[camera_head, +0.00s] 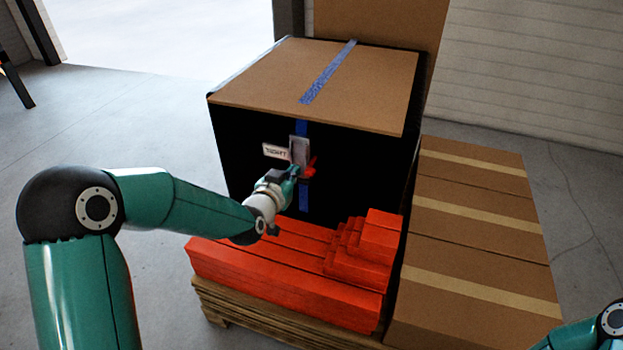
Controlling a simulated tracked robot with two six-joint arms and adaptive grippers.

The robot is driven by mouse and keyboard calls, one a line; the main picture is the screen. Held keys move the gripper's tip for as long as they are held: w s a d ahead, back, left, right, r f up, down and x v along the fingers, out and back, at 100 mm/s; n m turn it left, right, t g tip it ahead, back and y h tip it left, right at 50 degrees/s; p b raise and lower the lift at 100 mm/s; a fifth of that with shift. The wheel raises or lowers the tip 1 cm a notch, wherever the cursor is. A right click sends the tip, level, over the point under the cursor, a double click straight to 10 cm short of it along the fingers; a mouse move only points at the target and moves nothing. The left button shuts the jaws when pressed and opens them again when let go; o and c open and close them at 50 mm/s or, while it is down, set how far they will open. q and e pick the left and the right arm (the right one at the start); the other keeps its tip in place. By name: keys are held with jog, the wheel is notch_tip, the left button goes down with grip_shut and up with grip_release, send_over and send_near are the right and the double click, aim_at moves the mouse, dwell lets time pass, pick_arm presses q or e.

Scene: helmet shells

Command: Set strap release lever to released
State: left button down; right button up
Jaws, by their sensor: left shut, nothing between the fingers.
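The strap release lever (310,167) is a small red piece at the grey buckle (300,150) on the front of a large black box with a brown top (350,85). A blue strap (328,74) runs over the top and down the front through the buckle. A white label (277,151) with dark lettering sits left of the buckle. My left gripper (293,172) is shut with nothing in it, right at the lever and just below the buckle. It partly hides the lever, and I cannot tell whether they touch. My right gripper is out of view; only part of that arm shows at bottom right.
Red-orange stepped blocks (290,265) lie in front of the box on a wooden pallet (250,318), below my left forearm. Taped brown cartons (470,230) stand to the right. A tall brown panel (385,22) stands behind.

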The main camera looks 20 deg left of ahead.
pick_arm(q)
jog(key=shift+w, duration=0.1)
jog(key=w+f+p, duration=0.2)
jog(key=w+f, duration=0.4)
jog(key=w, duration=0.3)
jog(key=shift+w+d+f, duration=0.2)
jog(key=shift+w+f, duration=0.05)
dwell(0.3)
